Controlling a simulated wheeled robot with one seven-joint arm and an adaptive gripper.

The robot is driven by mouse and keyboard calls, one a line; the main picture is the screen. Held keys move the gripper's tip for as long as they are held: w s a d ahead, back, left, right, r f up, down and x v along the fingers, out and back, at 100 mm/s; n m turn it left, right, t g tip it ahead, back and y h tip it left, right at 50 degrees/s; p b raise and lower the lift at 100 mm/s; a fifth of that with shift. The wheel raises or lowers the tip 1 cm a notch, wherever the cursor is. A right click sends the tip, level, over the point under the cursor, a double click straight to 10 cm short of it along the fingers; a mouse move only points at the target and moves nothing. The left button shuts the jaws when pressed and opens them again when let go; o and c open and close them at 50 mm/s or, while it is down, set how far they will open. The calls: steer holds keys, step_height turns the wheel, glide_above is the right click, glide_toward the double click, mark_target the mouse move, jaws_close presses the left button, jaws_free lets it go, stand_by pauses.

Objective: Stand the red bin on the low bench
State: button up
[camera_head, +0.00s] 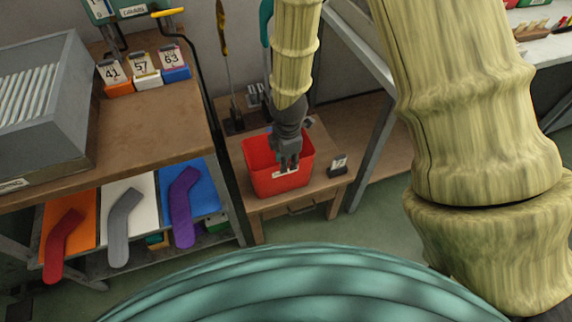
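The red bin (262,178) is upright on the low wooden bench (243,210), with a white label on its front wall. From this angle its base appears to rest on the bench top. My gripper (289,167) points down at the bin, its dark fingers overlapping the bin's opening just above the label. Whether the fingers grip the front wall or only hang beside it cannot be told. The gripper hides part of the bin's inside and back rim.
A small black card holder (338,165) stands right of the bin. Long-handled tools (223,50) stand behind it. A grey metal leg (371,150) rises at right.

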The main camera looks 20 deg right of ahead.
steer(key=shift+r, duration=2.7)
steer(key=s+f+m+y, duration=0.2)
steer(key=s+f+m, duration=0.7)
steer(key=s+f, duration=0.4)
steer(key=s+d+f+m+h, duration=0.2)
steer(key=s+d+f+m, duration=0.4)
steer(key=s+f+m, duration=0.4)
steer(key=s, duration=0.3)
steer(key=shift+f+g+p, duration=0.15)
steer(key=shift+g+p, duration=0.15)
